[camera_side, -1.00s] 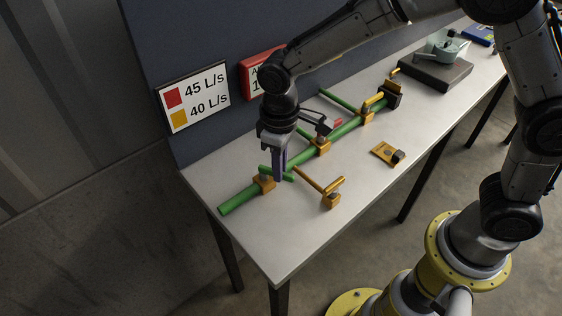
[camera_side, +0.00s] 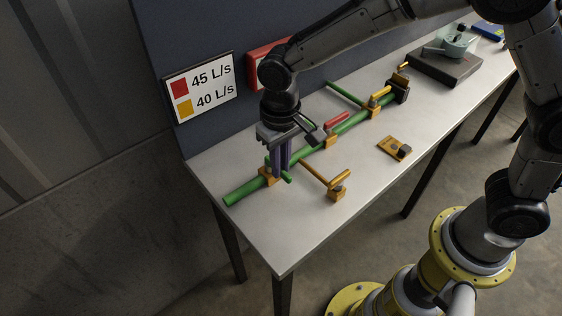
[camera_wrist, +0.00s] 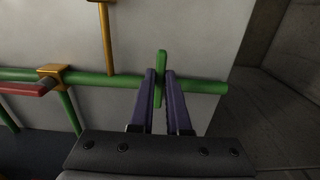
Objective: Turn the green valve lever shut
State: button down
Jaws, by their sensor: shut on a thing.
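The green valve lever (camera_wrist: 160,62) is a short bar near the end of the green pipe (camera_wrist: 205,86). In the wrist view it lies crosswise to the pipe. My gripper (camera_wrist: 160,88) has its two purple fingers on either side of the lever, shut on it. In the side view my gripper (camera_side: 280,173) points down at the near left part of the pipe, and the lever (camera_side: 287,177) shows partly past the fingers. The fingers hide its middle and much of its valve body.
A red lever (camera_side: 337,121) and an orange lever (camera_side: 380,95) sit farther along the pipe. An orange branch pipe (camera_side: 314,173) runs toward the table's front. A sign (camera_side: 200,87) reads 45 L/s red, 40 L/s orange. An orange plate (camera_side: 391,147) lies on the table.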

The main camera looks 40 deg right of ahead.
jog(key=shift+a+r, duration=0.1)
jog(key=shift+r, duration=0.05)
jog(key=c, duration=0.9)
grip_release()
notch_tip(320, 180, up, 14)
jog(key=shift+f, duration=0.15)
